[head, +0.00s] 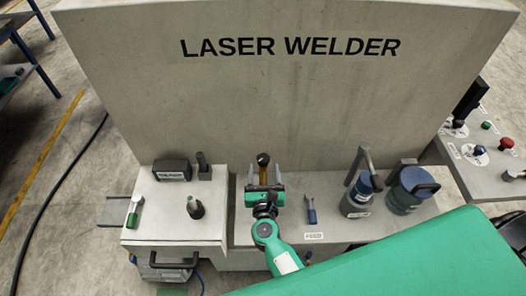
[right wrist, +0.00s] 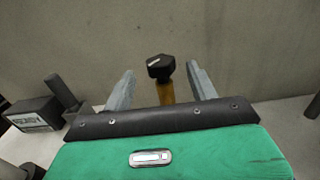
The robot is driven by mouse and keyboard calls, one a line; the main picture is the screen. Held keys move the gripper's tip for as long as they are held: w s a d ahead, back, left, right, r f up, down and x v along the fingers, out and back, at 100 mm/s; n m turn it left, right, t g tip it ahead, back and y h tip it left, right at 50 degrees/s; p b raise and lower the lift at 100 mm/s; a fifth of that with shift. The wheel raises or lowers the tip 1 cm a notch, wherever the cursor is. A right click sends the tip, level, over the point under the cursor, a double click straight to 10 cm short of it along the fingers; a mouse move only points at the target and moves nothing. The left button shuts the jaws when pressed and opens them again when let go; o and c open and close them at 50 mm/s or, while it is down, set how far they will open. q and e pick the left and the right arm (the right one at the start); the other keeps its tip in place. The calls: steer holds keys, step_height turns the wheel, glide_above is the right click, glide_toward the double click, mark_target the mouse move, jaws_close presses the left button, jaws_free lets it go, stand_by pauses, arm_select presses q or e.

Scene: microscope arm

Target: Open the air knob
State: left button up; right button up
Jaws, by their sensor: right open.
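A black knob (head: 263,159) on a brass-coloured stem stands at the foot of the grey panel, in the middle of the head view. It also shows in the right wrist view (right wrist: 160,67), with a light mark on its top. My right gripper (head: 263,173) is open, its two grey fingers on either side of the brass stem. In the right wrist view its fingertips (right wrist: 160,72) flank the knob, with a gap on both sides. I cannot tell whether a finger touches it. My left gripper is not in view.
The grey LASER WELDER panel (head: 290,100) rises behind the knob. Left stand a black labelled box (head: 172,170) and a green-tipped part (head: 195,207). Right are a blue-handled switch (head: 311,211), a cylinder with a lever (head: 357,196) and a blue-lidded pot (head: 411,188).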

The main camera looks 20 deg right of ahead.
mark_target(263, 154)
steer(key=x, duration=0.7)
steer(key=shift+p, duration=0.4)
steer(key=c, duration=1)
